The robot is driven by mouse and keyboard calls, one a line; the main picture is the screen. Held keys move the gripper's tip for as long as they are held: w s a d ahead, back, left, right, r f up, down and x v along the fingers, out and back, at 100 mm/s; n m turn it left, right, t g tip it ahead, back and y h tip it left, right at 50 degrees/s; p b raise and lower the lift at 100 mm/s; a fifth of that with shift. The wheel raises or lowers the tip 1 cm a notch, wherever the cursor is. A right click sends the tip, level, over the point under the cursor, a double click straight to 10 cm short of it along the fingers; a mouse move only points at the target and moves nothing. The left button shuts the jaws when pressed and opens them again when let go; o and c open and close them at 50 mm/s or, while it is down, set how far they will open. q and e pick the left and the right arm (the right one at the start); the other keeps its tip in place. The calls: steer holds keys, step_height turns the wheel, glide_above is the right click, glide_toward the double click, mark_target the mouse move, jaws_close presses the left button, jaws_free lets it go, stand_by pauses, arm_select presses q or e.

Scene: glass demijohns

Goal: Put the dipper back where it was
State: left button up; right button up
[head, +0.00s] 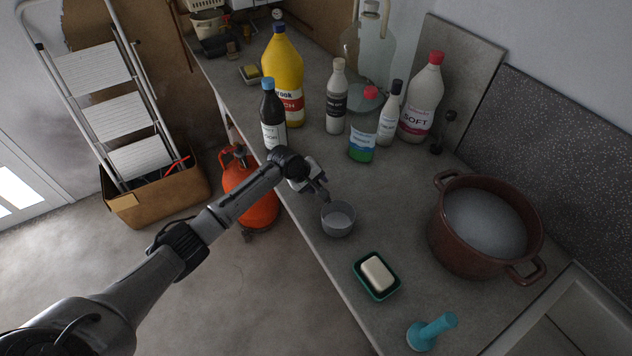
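The dipper appears to be the small grey round cup (338,219) near the front edge of the worktop, upright with a pale inside. No handle of it can be made out. My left gripper (322,196) reaches in from the left, with its fingertips at the far left side of the cup's rim. The fingers are small and dark here, so I cannot tell whether they touch or grip the cup. My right gripper is not in view.
A large brown two-handled pot (447,235) of greyish liquid stands right of the cup. A green soap dish (364,286) and a turquoise brush-like object (432,332) lie nearer. Several bottles, including a yellow one (282,75), and a glass demijohn (369,50) stand behind. Some worktop (385,185) is clear.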

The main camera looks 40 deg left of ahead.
arm_select(q)
steer(key=shift+r, duration=0.2)
steer(key=p+v, duration=0.1)
steer(key=v, duration=1.1)
steer(key=s+d+f+m, duration=0.1)
steer(key=d+f, duration=0.1)
steer(key=s+d+f+m, duration=0.1)
steer(key=s+d+f, duration=0.1)
steer(key=s+d+f+m+g, duration=0.1)
steer(key=s+d+f, duration=0.1)
steer(key=f, duration=0.1)
steer(key=shift+s+d+m, duration=0.1)
steer(key=shift+s+m, duration=0.15)
steer(key=shift+m, duration=0.05)
steer(key=s+d+f+m+g, duration=0.1)
steer(key=s+d+f+m, duration=0.3)
steer(key=s, duration=0.5)
steer(key=s+d+f+m, duration=0.3)
steer(key=s+d+m, duration=0.1)
steer(key=s+d, duration=0.4)
steer(key=s+m, duration=0.1)
steer(key=s, duration=0.3)
steer(key=s+r+m+y, duration=0.1)
steer(key=s, duration=0.3)
steer(key=s+r+m+y, duration=0.1)
steer(key=s, duration=0.3)
steer(key=shift+s+d+r+m, duration=0.1)
steer(key=shift+s+d+m, duration=0.15)
steer(key=shift+m, duration=0.05)
